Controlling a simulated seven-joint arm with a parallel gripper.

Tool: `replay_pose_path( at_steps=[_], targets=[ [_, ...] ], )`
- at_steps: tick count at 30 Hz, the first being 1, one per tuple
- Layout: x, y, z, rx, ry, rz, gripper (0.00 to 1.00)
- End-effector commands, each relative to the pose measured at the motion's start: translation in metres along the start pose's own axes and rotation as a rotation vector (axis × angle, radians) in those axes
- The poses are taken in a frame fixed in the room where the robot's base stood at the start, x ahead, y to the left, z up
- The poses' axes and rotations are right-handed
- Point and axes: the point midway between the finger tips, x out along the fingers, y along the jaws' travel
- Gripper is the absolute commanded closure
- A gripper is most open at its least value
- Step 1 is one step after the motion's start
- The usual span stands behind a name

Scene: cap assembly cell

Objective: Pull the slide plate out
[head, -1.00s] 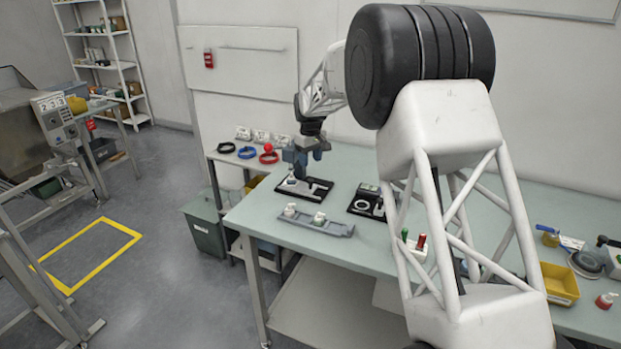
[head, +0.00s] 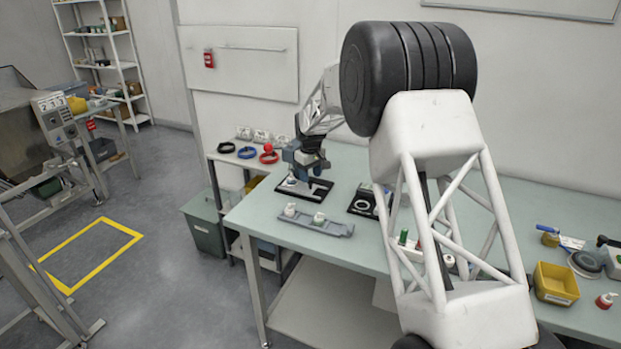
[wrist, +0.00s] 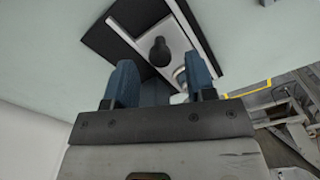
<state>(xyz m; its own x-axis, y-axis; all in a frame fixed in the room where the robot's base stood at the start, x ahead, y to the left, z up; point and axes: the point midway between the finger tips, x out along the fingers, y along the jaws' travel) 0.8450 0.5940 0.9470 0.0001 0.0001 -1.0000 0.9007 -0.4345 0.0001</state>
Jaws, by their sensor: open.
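The slide plate (wrist: 150,35) looks like a light plate on a black base, with a round black knob (wrist: 160,50) standing on it. In the head view the black base (head: 318,191) lies near the table's back left edge, with the light plate (head: 293,185) on it. My gripper (wrist: 161,72) is open, its two blue fingers apart and empty. In the wrist view the knob appears just beyond the gap between the fingers. I cannot tell the exact distance or any contact. In the head view my gripper (head: 297,174) is over the plate and partly hides it.
A grey tray (head: 335,229) with two white-and-green pieces lies in front of the base. A second black fixture (head: 360,207) with a white ring is to the right. Coloured rings lie on a side shelf (head: 233,160) behind. A yellow bin (head: 555,284) stands far right.

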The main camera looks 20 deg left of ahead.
Motion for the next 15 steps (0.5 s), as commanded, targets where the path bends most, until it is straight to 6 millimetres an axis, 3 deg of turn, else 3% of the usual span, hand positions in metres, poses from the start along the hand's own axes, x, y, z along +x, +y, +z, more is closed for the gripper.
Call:
replay_pose_path(
  at_steps=[6,15],
  targets=[
    [0.014,0.000,0.000,0.000,-0.001,0.000,0.50],
    [0.015,0.000,0.000,0.000,0.000,0.000,0.50]
  ],
)
